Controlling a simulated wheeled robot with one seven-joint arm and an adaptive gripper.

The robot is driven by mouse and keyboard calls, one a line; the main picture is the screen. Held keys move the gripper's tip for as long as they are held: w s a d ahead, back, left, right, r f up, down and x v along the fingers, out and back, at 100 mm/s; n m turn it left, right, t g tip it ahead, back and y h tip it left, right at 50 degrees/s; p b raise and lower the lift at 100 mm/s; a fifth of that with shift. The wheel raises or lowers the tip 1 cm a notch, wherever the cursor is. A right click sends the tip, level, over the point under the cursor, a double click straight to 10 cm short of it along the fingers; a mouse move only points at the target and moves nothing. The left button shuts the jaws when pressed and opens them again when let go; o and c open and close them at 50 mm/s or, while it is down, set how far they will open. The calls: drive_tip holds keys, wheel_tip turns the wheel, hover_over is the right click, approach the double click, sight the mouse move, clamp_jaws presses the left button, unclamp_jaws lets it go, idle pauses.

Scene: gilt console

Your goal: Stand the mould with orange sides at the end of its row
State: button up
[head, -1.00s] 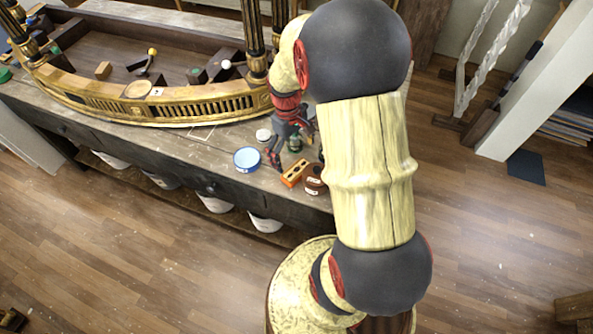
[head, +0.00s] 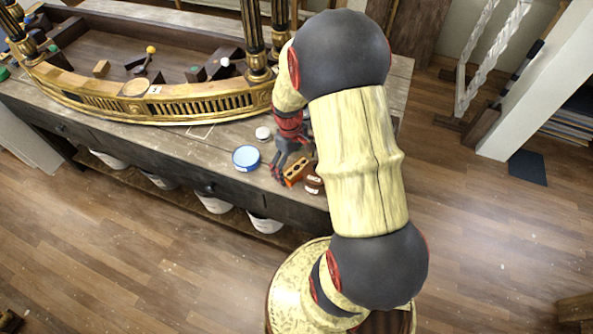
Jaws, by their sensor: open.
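The mould with orange sides (head: 296,172) is a small block with dark round hollows in its top. It lies near the front edge of the workbench (head: 150,143), towards its right end. My gripper (head: 291,170) is open and reaches down over the mould. One dark and red finger shows at the mould's left side. The other finger is mostly hidden by the hand and arm. I cannot tell whether the fingers touch the mould. I cannot make out a row of moulds.
A blue round tin (head: 246,158) stands left of the mould, with a small white round thing (head: 263,133) behind it. A brown labelled jar (head: 313,184) stands close on the mould's right. The large gilt console (head: 150,105) fills the bench's back left. Faint white lines (head: 200,131) mark the bench.

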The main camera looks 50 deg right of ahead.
drive_tip(key=shift+c, duration=1.2)
drive_tip(key=c, duration=1.1)
drive_tip(key=shift+c, duration=0.4)
